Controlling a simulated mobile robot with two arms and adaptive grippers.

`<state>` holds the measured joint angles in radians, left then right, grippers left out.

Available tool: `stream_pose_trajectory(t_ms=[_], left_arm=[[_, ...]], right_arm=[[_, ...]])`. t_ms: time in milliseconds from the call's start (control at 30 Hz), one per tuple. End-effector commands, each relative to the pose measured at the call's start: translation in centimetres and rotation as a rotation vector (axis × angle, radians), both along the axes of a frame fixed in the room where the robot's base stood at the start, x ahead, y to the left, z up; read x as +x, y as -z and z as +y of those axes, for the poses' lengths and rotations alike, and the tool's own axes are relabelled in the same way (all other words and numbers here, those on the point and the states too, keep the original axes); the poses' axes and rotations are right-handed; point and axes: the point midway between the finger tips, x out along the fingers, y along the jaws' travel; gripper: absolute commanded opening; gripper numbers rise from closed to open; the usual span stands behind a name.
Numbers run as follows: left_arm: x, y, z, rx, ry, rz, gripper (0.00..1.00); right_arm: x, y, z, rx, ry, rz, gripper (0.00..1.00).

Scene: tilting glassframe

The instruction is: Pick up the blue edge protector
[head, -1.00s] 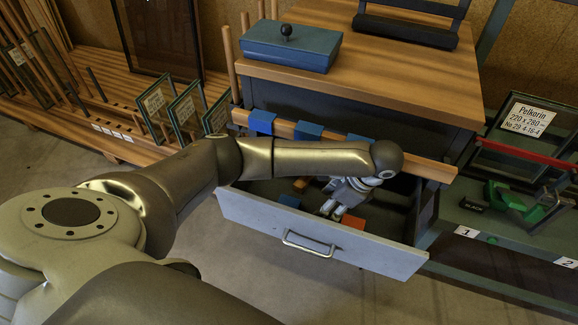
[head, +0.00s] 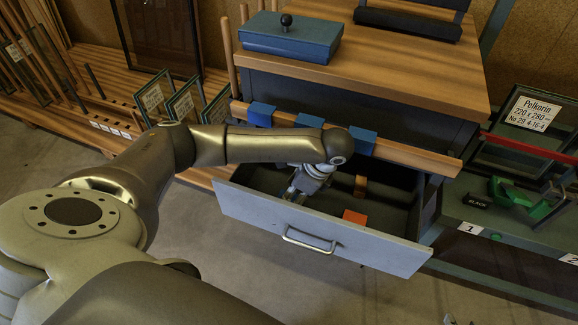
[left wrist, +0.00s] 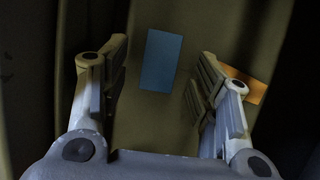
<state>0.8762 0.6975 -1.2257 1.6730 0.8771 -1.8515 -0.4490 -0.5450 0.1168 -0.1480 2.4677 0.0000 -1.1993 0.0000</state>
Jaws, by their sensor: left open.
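A blue edge protector (left wrist: 161,60) lies flat on the drawer floor, seen as a plain blue rectangle in the left wrist view. It sits between the two fingers of my left gripper (left wrist: 163,88), nearer the left finger, with a gap on both sides. The gripper is open and empty. In the head view my left gripper (head: 293,194) reaches down into the left part of the open drawer (head: 320,228) and hides the blue piece there. My right gripper is not in view.
Orange blocks lie in the drawer: one near its front (head: 354,217), one farther back (head: 360,186). The drawer's front panel and the wooden rail (head: 415,160) with blue pads (head: 362,141) bound the space. A blue box (head: 290,38) stands on the bench.

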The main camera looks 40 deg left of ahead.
Motion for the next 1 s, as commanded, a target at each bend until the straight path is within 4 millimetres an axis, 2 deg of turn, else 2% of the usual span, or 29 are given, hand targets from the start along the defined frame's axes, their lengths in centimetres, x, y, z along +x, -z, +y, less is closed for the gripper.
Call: stream_pose_trajectory(t_ms=[100,300,633,900,933,1000], left_arm=[[-0.1,1.2,0.4,0.000,0.000,0.000,0.56],[-0.2,2.2,0.8,0.000,0.001,-0.001,0.56],[-0.2,2.3,0.9,0.000,0.000,-0.001,0.56],[-0.2,2.3,0.9,0.000,0.000,-0.001,0.22],[-0.2,2.3,0.9,0.000,0.000,-0.001,0.18],[-0.2,2.3,0.9,0.000,0.001,-0.001,0.18]], right_arm=[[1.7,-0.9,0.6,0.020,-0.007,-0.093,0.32],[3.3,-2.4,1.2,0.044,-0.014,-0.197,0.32],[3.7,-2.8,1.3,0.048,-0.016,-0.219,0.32],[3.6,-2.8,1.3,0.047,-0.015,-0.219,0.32],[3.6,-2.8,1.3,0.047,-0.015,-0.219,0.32],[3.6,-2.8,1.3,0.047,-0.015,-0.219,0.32]])
